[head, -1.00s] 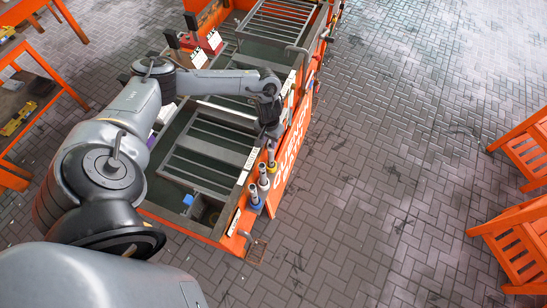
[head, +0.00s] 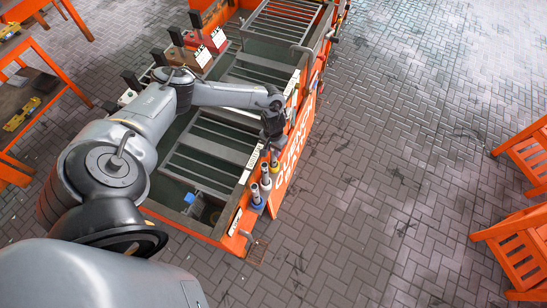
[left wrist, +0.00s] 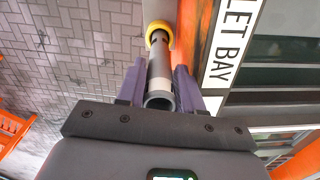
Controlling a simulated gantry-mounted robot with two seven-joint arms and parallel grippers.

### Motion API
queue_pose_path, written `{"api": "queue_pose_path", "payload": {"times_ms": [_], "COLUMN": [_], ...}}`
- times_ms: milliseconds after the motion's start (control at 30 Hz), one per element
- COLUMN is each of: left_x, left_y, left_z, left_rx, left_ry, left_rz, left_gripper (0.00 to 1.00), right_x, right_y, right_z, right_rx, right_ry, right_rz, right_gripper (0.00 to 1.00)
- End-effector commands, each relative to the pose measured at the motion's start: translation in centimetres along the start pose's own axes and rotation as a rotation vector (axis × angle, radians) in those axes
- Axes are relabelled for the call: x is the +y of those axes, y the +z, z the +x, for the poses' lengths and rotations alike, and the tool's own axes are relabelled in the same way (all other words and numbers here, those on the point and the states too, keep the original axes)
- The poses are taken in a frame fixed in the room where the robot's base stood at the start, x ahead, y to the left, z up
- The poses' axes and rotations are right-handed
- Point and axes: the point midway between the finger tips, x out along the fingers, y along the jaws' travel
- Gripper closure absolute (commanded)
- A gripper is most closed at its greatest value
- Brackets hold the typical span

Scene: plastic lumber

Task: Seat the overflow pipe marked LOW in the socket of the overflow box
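Three grey overflow pipes stand in a row on the outer side of the orange tank. One has a blue collar (head: 257,204), the middle one (head: 266,178) a pale collar, and the farthest a yellow collar (left wrist: 158,30). I cannot read a LOW mark on any. My left gripper (head: 273,143) is above the farthest pipe. In the left wrist view its purple fingers (left wrist: 160,76) are either side of the yellow-collared pipe (left wrist: 160,68), with narrow gaps seeming to show. The overflow box (head: 206,210) is in the tank's near corner; its socket is not clear. My right gripper is out of view.
Slatted grey racks (head: 205,155) lie in the tank (head: 232,215). A white label strip (left wrist: 230,45) runs along the rim beside the pipe. Red and brown boxes (head: 197,57) stand at the far left rim. Orange slatted furniture (head: 515,250) stands right; open paving lies between.

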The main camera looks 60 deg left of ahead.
Motion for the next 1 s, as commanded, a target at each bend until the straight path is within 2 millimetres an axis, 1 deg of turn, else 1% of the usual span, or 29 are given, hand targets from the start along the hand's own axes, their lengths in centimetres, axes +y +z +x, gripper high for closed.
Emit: {"api": "queue_pose_path", "payload": {"times_ms": [67, 200, 300, 767, 867, 1000], "left_x": [0.0, 0.0, 0.0, 0.0, 0.0, 0.0], "left_y": [0.0, 0.0, 0.0, 0.0, 0.0, -0.1], "left_z": [0.0, 0.0, 0.0, -0.4, -0.9, -2.3], "left_rx": [0.0, 0.0, 0.0, 0.0, 0.0, 0.002], "left_ry": [0.0, 0.0, 0.0, 0.0, 0.001, 0.0], "left_rz": [0.0, 0.0, 0.0, 0.001, 0.001, 0.001], "left_gripper": [0.66, 0.87, 1.0, 1.0, 1.0, 1.0], "right_x": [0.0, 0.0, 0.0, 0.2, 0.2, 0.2], "right_y": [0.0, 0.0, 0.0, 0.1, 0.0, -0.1], "right_z": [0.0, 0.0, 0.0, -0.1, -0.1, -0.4], "right_rx": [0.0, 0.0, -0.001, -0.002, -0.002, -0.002], "right_ry": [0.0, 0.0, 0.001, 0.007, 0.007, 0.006], "right_rz": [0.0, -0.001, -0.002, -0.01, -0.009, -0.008], "right_gripper": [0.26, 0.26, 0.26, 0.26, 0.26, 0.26]}}
